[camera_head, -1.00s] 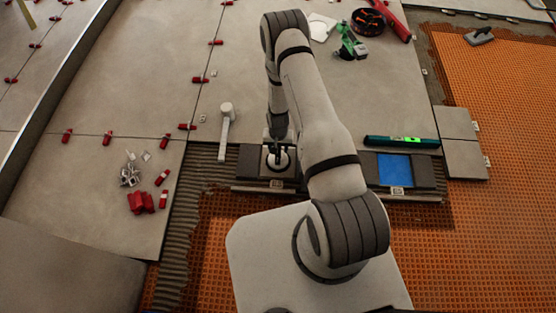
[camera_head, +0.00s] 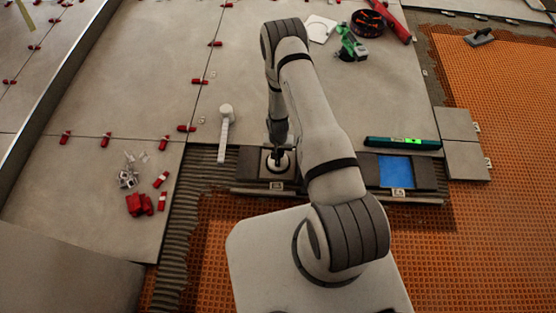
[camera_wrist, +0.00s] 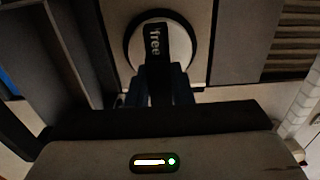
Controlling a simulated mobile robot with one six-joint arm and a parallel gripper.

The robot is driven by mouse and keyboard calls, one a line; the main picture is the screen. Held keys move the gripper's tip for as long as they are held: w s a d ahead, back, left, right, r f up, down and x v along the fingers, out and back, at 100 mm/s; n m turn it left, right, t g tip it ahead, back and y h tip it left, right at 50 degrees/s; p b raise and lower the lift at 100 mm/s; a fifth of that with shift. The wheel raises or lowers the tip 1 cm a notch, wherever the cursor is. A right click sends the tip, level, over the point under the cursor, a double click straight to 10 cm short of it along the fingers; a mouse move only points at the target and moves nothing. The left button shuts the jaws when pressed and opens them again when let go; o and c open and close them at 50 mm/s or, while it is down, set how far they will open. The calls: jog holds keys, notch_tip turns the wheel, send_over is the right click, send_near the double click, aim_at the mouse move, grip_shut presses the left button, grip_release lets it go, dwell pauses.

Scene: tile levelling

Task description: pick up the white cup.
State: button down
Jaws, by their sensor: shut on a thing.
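The white cup (camera_wrist: 138,64) is a round white disc with a black rim and a black upright handle marked "free". In the head view the white cup (camera_head: 284,163) shows over a light square panel in the left part of a dark tray (camera_head: 250,163). My gripper (camera_wrist: 160,85) is shut on the handle in the wrist view. In the head view my gripper (camera_head: 277,154) is directly above the disc and partly hides it. I cannot tell whether the disc touches the panel.
A blue pad (camera_head: 395,171) lies in the tray's right part, with a green-lit level (camera_head: 402,143) behind it. A white mallet-like tool (camera_head: 225,130) lies to the left. Red wedges (camera_head: 140,204) and clips lie on the left tile. Orange matting (camera_head: 500,225) covers the right.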

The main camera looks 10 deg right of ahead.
notch_tip(320, 180, up, 17)
jog(key=p, duration=0.8)
dwell(0.4)
dwell(0.3)
